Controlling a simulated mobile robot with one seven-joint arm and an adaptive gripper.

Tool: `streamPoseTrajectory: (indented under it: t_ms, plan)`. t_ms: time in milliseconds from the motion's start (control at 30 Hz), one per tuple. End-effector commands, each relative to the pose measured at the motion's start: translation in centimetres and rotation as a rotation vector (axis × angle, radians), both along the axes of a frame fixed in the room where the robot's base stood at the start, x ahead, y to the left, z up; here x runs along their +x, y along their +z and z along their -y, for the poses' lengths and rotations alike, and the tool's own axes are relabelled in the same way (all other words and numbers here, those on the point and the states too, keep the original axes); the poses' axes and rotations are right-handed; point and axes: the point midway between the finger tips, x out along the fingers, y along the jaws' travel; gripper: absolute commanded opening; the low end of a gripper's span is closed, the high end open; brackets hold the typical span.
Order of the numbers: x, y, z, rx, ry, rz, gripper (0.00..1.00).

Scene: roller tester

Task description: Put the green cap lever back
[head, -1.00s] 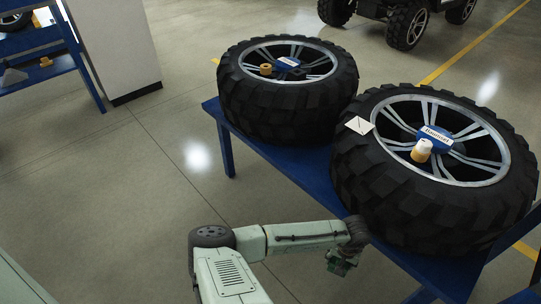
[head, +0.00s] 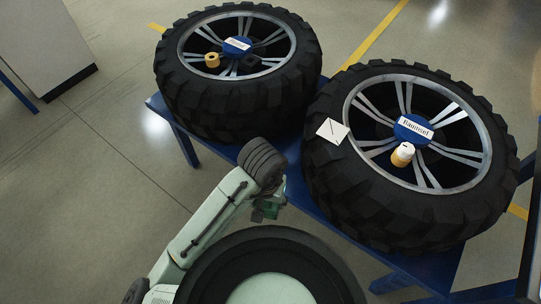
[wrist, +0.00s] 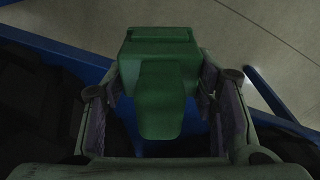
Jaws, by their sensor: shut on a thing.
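The green cap lever (wrist: 160,95) is a dark green block with a rounded tongue, held between the two fingers of my gripper (wrist: 163,88) in the wrist view. In the head view my gripper (head: 266,211) hangs beside the blue table's near edge, left of the right-hand tyre, and the small green lever (head: 271,207) shows only partly between its dark fingers. The jaws are closed on its sides. I cannot make out the place the lever belongs to in these views.
A blue table (head: 187,128) carries a left tyre (head: 212,102) and a right tyre (head: 400,218) lying flat. A yellow ring (head: 212,60), a black block (head: 250,63), a white-capped yellow bottle (head: 402,155) and a white card (head: 332,132) rest on them.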

Motion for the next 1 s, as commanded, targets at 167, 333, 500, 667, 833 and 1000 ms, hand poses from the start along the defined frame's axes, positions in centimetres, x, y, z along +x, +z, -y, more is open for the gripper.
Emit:
streamPoseTrajectory:
  t_ms: [167,333,500,667,833,1000]
  plan:
    - [1.9,-0.7,0.1,0.005,-0.008,-0.001,0.0]
    - [6.1,-0.2,0.6,-0.004,-0.004,-0.004,0.0]
    - [10.6,-0.4,0.7,0.003,-0.005,-0.004,0.0]
    - [13.7,-0.9,0.8,0.003,-0.003,-0.002,0.0]
    - [15.0,-1.2,0.9,0.002,-0.002,-0.002,0.0]
    - [15.6,-3.0,0.8,0.001,0.0,-0.004,0.0]
